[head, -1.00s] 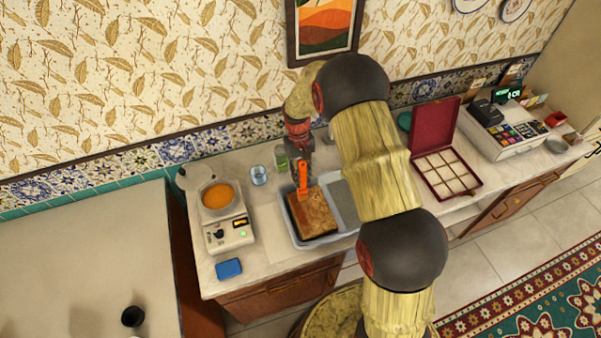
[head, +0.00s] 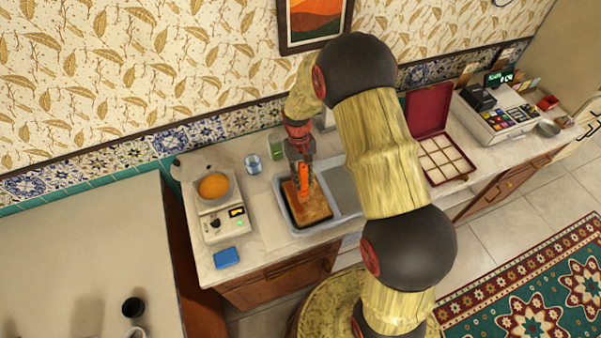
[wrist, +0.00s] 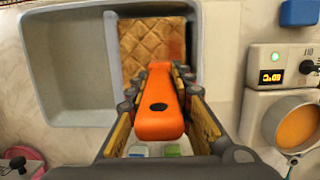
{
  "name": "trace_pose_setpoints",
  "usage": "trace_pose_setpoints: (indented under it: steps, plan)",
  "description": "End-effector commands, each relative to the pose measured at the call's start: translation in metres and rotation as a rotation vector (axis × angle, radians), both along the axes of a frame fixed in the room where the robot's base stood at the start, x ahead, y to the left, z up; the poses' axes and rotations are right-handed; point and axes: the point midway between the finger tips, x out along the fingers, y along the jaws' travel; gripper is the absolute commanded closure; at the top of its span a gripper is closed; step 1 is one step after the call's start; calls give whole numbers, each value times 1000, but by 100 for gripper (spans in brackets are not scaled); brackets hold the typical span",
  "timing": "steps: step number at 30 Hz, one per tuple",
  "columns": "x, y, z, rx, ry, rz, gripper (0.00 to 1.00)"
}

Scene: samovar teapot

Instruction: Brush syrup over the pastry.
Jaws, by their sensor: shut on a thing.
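My gripper (head: 302,178) is shut on the orange handle of a brush (head: 304,184), which also fills the middle of the wrist view (wrist: 158,112). The brush is over the pastry (head: 318,207), near its far left part; the bristles are hidden, so contact cannot be told. The pastry is a golden-brown slab with a diamond pattern, and it also shows in the wrist view (wrist: 148,48), darker along its right side. Orange syrup (head: 213,186) fills a pot on a white heater (head: 225,222).
A blue block (head: 227,257) lies near the counter's front edge. A glass (head: 253,164) and a green item (head: 276,145) stand behind the tray. An open red box (head: 427,110) and a cash register (head: 497,113) stand to the right.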

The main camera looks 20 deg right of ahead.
Motion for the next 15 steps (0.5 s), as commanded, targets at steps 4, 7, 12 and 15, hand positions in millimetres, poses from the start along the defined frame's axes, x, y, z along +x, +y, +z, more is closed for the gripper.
trace_pose_setpoints:
  steps: [4, 7, 12, 15]
  plan:
    - [-13, 0, -1, 0, 6, 0, 100]
    - [-15, 0, -1, 0, 5, 0, 100]
    - [-25, 0, -1, 0, 8, 0, 100]
    - [-34, 1, -1, 0, 9, 0, 100]
